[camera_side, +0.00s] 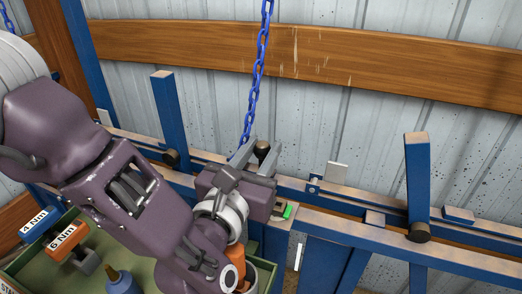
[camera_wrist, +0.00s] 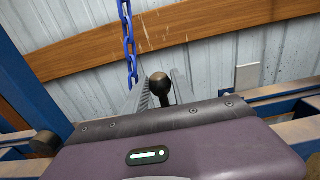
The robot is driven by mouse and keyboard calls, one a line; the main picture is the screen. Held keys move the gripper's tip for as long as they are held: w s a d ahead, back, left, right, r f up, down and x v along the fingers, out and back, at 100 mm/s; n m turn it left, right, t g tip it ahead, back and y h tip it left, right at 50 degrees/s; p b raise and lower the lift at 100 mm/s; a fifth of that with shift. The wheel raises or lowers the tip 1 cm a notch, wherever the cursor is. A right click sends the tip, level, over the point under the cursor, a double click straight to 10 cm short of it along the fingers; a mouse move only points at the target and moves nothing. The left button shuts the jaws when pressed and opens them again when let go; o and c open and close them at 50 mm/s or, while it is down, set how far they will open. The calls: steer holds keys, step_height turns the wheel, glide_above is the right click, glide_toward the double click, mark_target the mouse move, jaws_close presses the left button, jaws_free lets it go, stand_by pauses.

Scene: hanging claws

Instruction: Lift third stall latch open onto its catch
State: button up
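A black ball knob on a short stem (camera_side: 262,147) stands up at the rail, most likely the handle of the latch. It shows closer in the wrist view (camera_wrist: 159,84). My gripper (camera_side: 257,156) is at the knob, with one grey finger on each side of it. In the wrist view the fingers (camera_wrist: 161,92) look apart, with a gap beside the stem; I see no clear contact. The latch body below the knob is hidden by my gripper. Tilted blue bars with wooden-coloured tops stand at left (camera_side: 167,112) and right (camera_side: 418,180), each beside a dark round knob.
A blue chain (camera_side: 259,62) hangs just behind and left of my gripper. A blue rail (camera_side: 345,228) runs across. A green tray (camera_side: 30,270) with torque-labelled tools and a blue bottle (camera_side: 122,281) lies below my arm. A wooden beam (camera_side: 400,71) crosses the wall.

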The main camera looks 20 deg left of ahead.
jaws_close()
steer(key=shift+n, duration=0.9)
steer(key=shift+a+r, duration=0.25)
steer(key=shift+r, duration=0.9)
steer(key=shift+a+r, duration=0.2)
steer(key=shift+r, duration=1)
steer(key=shift+a+r, duration=0.25)
steer(key=shift+r, duration=0.9)
steer(key=a+r+n, duration=0.3)
steer(key=a+r, duration=0.4)
steer(key=r, duration=0.4)
steer(key=a+r+n, duration=0.4)
steer(key=a+r, duration=0.4)
steer(key=r, duration=0.4)
steer(key=shift+a, duration=0.15)
steer(key=o, duration=1.7)
jaws_free()
steer(key=s, duration=0.8)
